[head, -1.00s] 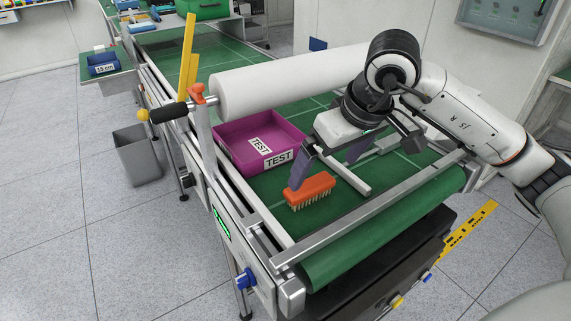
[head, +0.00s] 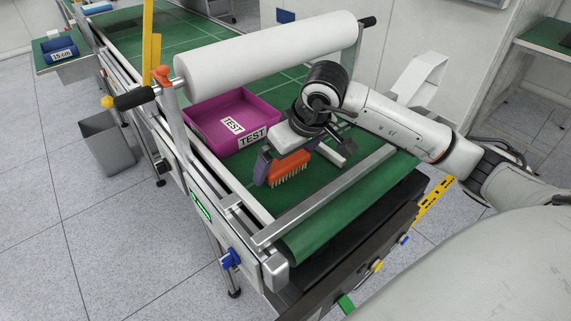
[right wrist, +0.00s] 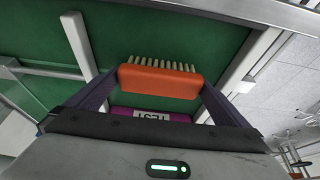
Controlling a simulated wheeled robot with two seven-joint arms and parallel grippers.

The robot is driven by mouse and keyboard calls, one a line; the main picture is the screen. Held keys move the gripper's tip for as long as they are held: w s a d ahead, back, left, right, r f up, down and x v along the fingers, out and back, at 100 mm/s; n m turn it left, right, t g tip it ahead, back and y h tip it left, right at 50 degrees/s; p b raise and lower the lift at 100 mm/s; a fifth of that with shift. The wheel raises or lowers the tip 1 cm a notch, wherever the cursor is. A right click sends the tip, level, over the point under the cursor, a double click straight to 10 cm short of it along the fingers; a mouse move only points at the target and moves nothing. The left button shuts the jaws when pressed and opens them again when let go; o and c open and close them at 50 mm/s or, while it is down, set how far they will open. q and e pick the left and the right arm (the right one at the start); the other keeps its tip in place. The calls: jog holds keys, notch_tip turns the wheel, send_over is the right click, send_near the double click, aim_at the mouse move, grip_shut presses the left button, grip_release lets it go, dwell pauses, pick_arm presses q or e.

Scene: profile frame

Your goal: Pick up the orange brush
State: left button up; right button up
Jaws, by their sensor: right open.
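The orange brush (head: 290,169) lies on the green conveyor belt, in front of the magenta bin. In the right wrist view the brush (right wrist: 160,82) shows its orange body and pale bristles between my two purple fingers. My right gripper (head: 287,162) is open, with one finger at the left end of the brush and the other mostly hidden in the head view. My left gripper is in neither current view.
A magenta bin (head: 205,109) labelled TEST sits on the belt (head: 352,203) just behind the brush. A white roll (head: 262,47) spans the belt above the bin. A metal rail (head: 325,198) crosses the belt's near end. A grey waste bin (head: 107,141) stands on the floor at left.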

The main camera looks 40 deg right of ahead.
aim_at(285, 160)
jog(key=c, duration=0.8)
jog(key=shift+o, duration=0.2)
notch_tip(285, 160, up, 10)
jog(key=shift+r, duration=0.1)
